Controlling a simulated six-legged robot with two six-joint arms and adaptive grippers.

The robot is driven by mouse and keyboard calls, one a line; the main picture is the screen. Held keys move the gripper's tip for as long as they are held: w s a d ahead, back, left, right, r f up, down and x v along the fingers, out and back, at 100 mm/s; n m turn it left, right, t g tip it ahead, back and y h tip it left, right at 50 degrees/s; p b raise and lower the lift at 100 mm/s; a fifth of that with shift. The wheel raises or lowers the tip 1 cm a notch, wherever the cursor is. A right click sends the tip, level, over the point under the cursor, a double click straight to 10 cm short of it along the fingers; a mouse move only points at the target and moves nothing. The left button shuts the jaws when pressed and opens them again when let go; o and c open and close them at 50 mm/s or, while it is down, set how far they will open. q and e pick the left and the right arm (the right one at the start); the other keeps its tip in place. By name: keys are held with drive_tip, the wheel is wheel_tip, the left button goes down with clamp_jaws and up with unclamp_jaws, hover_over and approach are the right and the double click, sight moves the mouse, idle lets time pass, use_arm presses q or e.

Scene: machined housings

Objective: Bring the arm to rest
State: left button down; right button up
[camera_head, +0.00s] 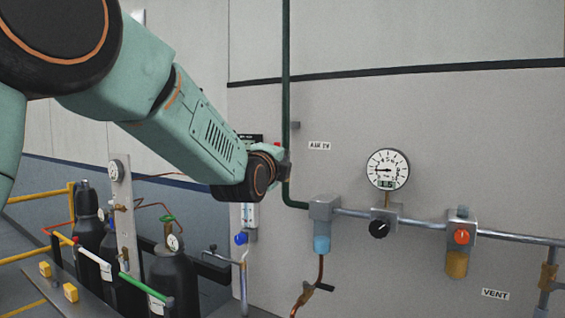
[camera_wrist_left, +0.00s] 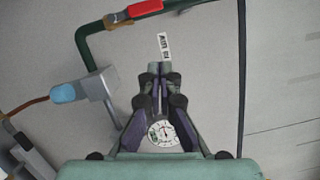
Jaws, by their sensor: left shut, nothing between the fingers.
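My left arm (camera_head: 190,125) reaches in from the upper left of the head view, its wrist in front of the wall panel. The left gripper (camera_head: 285,165) is mostly hidden behind the wrist there. In the left wrist view the left gripper (camera_wrist_left: 160,70) has its fingertips together with nothing between them. The AIR IN label (camera_wrist_left: 165,47) shows just beyond the tips, and a round gauge (camera_wrist_left: 162,133) shows between the finger links. I cannot tell how far the tips are from the wall. My right gripper is in neither view.
A green pipe (camera_head: 286,70) runs down the wall close to the gripper. A pressure gauge (camera_head: 388,169), a black knob (camera_head: 379,229) and an orange knob (camera_head: 462,237) sit on a metal line at right. Dark gas cylinders (camera_head: 172,275) and a yellow rail (camera_head: 38,195) stand lower left.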

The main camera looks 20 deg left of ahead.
use_arm(q)
drive_tip(key=s+f+n+g+b, duration=0.25)
drive_tip(key=s+f+n, duration=0.2)
drive_tip(key=f, duration=0.85)
drive_tip(key=s+f+n+g+b, duration=0.1)
drive_tip(key=s+f+n+g, duration=0.4)
drive_tip(key=f, duration=0.9)
drive_tip(key=s+f+n+b, duration=0.2)
drive_tip(key=s+f+n, duration=0.35)
drive_tip(key=f, duration=0.75)
drive_tip(key=s+d+f+n+g+b, duration=0.1)
drive_tip(key=s+f+n+g+b, duration=0.4)
drive_tip(key=s+f, duration=3.1)
drive_tip(key=s+g+b, duration=0.1)
drive_tip(key=g+b, duration=0.5)
drive_tip(key=shift+d+f+h+b, duration=0.15)
drive_tip(key=shift+f+h+b, duration=0.15)
drive_tip(key=shift+f+b, duration=0.05)
drive_tip(key=shift+w, duration=0.1)
